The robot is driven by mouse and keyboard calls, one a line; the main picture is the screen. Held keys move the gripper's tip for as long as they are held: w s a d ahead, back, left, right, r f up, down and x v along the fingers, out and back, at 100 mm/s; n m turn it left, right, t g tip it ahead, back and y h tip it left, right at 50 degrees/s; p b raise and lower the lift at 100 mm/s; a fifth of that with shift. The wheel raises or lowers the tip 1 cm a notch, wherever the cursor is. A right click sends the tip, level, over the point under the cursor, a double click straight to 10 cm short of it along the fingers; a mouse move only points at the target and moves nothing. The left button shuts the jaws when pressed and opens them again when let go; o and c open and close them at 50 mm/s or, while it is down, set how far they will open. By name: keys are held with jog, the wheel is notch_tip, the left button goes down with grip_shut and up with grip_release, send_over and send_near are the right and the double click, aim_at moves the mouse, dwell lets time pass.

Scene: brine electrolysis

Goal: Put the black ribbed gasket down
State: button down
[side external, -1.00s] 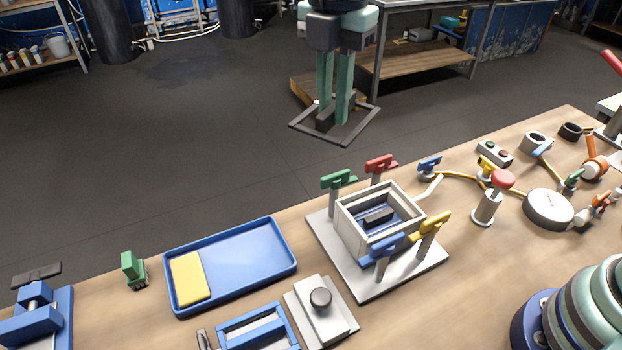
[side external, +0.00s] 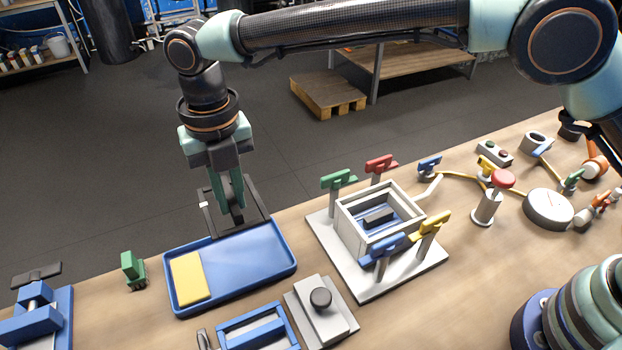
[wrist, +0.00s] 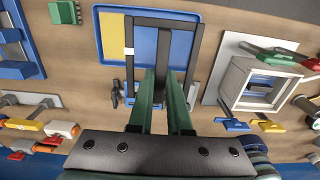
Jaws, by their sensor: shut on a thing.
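The black gasket is a thin rectangular frame (side external: 258,199) with a small white mark on one side. It also shows in the wrist view (wrist: 192,62). My gripper (side external: 234,210) points down and is shut on one bar of the gasket. Its green fingers (wrist: 160,80) hide part of that bar. In the side view the gasket appears at the rear edge of a blue tray (side external: 250,262); whether it touches the tray cannot be told. In the wrist view it overlaps the tray's right part.
A yellow slab (side external: 189,278) lies in the tray's left part. A pale box with coloured clamps (side external: 375,225) stands to the right. A grey block with a black knob (side external: 320,305) and a blue frame (side external: 255,325) lie in front. A green piece (side external: 132,267) stands left.

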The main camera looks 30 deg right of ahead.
aim_at(248, 263)
notch_tip(248, 263, down, 14)
jog(key=shift+f, duration=0.15)
dwell(0.4)
jog(key=shift+f, duration=0.2)
jog(key=c, duration=0.9)
grip_release()
jog(key=shift+o, duration=0.2)
